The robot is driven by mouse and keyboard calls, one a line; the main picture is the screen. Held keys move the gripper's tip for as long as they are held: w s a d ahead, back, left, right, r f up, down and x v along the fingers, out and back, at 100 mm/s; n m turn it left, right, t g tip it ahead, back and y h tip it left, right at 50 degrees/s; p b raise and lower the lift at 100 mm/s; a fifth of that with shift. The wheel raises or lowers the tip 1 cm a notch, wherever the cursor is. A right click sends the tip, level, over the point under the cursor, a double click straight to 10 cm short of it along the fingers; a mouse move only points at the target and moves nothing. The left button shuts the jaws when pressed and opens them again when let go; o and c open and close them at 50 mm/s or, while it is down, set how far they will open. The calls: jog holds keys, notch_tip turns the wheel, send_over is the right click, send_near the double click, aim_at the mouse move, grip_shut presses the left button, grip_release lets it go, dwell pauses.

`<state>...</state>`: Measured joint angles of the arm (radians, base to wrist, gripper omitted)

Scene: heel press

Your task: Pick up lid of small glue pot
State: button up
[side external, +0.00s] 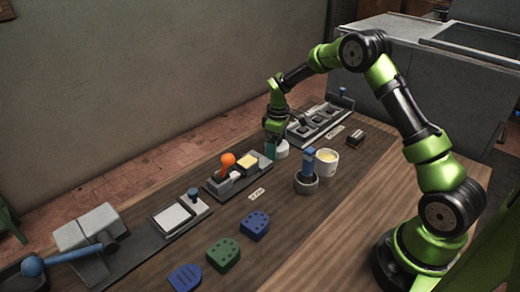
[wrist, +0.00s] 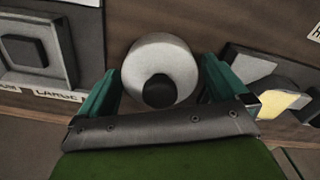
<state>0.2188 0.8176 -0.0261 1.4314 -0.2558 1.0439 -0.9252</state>
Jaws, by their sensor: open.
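A small round white pot (side external: 282,151) stands on the bench under my gripper (side external: 274,138). In the wrist view its pale round lid (wrist: 140,62) shows from above, with a black knob (wrist: 159,91) on it. My gripper (wrist: 160,77) is open, with one teal finger on each side of the lid and nothing held. I cannot tell whether the fingers touch the lid or how far above it they are. In the side view the fingers partly hide the pot.
A white cup with yellow contents (side external: 328,157) and a dark pot with a blue handle (side external: 307,182) stand to the right. A grey fixture with an orange knob (side external: 228,160) is to the left. A slotted tray (side external: 318,124) lies behind. The front right bench is clear.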

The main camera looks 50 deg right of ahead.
aim_at(282, 144)
jog(key=c, duration=0.5)
notch_tip(282, 144, up, 9)
jog(key=shift+f, duration=0.1)
jog(key=s+d+r+m, duration=0.1)
jog(key=s+d+r, duration=0.35)
jog(key=s, duration=0.45)
jog(key=shift+n, duration=0.4)
jog(key=s, duration=0.2)
jog(key=s+a+f, duration=0.1)
jog(key=s, duration=0.2)
jog(key=s+f, duration=0.1)
jog(key=s, duration=0.1)
jog(key=shift+s+a+f, duration=0.2)
jog(key=shift+s, duration=0.15)
jog(key=shift+w+f, duration=0.1)
jog(key=shift+f, duration=1.75)
